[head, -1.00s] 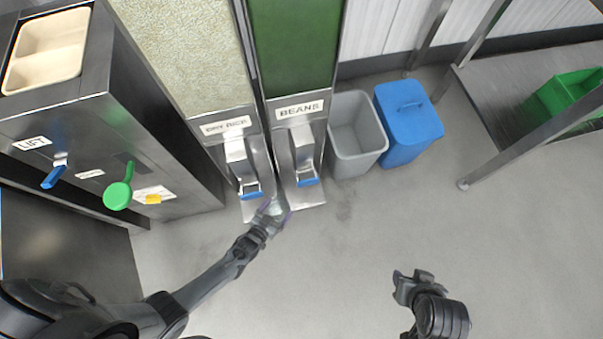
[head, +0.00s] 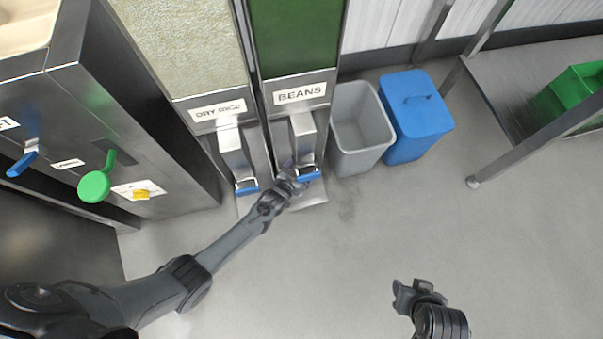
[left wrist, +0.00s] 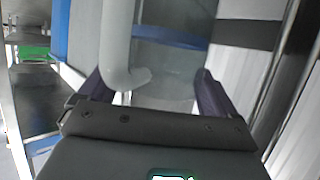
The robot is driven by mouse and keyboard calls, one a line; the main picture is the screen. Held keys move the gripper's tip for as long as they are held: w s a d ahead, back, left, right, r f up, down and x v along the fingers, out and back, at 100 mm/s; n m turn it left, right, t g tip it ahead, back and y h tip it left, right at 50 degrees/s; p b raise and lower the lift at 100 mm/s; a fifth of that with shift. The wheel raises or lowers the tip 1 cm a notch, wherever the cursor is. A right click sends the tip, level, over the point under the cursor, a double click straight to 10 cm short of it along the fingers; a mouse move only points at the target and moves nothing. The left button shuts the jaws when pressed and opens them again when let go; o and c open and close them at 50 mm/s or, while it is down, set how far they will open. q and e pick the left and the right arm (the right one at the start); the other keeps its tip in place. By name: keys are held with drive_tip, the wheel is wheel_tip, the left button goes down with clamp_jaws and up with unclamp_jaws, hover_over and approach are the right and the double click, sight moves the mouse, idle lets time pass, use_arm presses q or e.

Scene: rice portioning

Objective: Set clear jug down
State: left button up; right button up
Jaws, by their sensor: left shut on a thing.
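My left gripper (head: 294,178) is at the foot of the beans dispenser (head: 303,125), beside its blue lever (head: 308,174). It is shut on the clear jug. The jug is almost invisible in the head view, mostly hidden by the gripper and dispenser. In the left wrist view, a see-through grey body (left wrist: 170,70), which looks like the jug, lies between the two dark fingers (left wrist: 150,92). A pale curved bar, perhaps its handle, is beside the left finger. I cannot tell what is in the jug or whether it touches the shelf. My right gripper (head: 408,292) is low at the right.
The dry rice dispenser (head: 215,110) stands left of the beans one. A grey open bin (head: 360,150) and a blue lidded bin (head: 418,130) stand to the right. A steel cabinet with a green knob (head: 94,187) is at left.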

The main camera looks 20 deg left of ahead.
use_arm(q)
drive_tip(key=shift+s+f+b, duration=0.1)
drive_tip(key=shift+f+b, duration=1.55)
drive_tip(key=shift+f, duration=0.15)
drive_tip(key=shift+r, duration=0.1)
drive_tip(key=o, duration=1.1)
drive_tip(key=shift+f, duration=0.2)
